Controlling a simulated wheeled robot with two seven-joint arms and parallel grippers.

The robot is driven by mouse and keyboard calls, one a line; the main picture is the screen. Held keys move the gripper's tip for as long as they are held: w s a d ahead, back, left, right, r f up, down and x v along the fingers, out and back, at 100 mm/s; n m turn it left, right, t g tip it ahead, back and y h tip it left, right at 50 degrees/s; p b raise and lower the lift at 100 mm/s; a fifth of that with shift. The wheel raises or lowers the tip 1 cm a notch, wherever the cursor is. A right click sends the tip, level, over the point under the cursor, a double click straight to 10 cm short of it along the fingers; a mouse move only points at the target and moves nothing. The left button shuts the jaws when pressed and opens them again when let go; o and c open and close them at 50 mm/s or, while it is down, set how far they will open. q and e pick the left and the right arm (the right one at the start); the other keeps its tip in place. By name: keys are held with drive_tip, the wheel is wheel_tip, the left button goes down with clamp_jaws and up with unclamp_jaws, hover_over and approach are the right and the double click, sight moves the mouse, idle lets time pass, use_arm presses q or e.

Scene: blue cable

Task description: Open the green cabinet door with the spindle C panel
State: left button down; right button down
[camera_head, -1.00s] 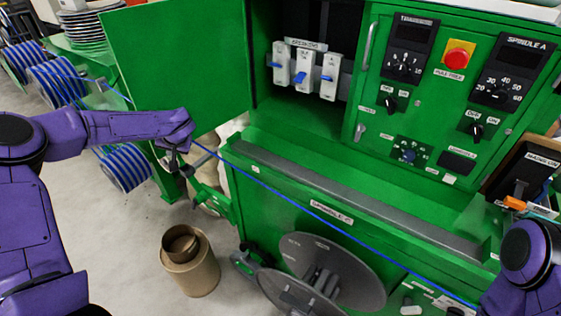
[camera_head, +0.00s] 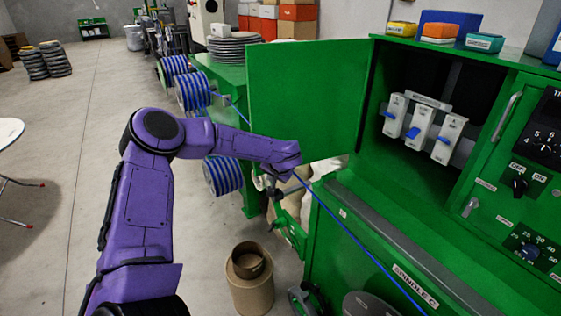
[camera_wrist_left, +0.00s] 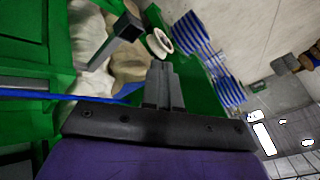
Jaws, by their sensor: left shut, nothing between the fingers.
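A green cabinet door (camera_head: 300,100) stands swung open in the head view, to the left of a compartment with white breakers (camera_head: 420,127). Its outer face is hidden, so I cannot tell which panel it carries. A label reading "SPINDLE C" (camera_head: 415,284) is on the machine's lower front. My left gripper (camera_head: 272,190) is near the door's lower edge, beside the blue cable (camera_head: 350,237); I cannot tell if it touches either. In the left wrist view its fingers (camera_wrist_left: 163,85) are shut and empty. My right gripper is out of view.
Reels wound with blue (camera_head: 193,92) stand behind the left arm. A cardboard cylinder (camera_head: 250,280) stands on the floor below the gripper. A second door with a handle (camera_head: 507,117) and dials is at right. Open floor (camera_head: 60,140) lies at left.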

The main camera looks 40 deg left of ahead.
use_arm(q)
drive_tip(key=s+d+r+b, duration=0.1)
drive_tip(key=s+d+r, duration=0.3)
drive_tip(key=s+r, duration=0.2)
wheel_tip(320, 180, up, 2)
drive_tip(key=shift+d+r+b, duration=0.1)
drive_tip(key=shift+d+b, duration=0.15)
drive_tip(key=shift+b, duration=0.1)
drive_tip(key=shift+s, duration=0.1)
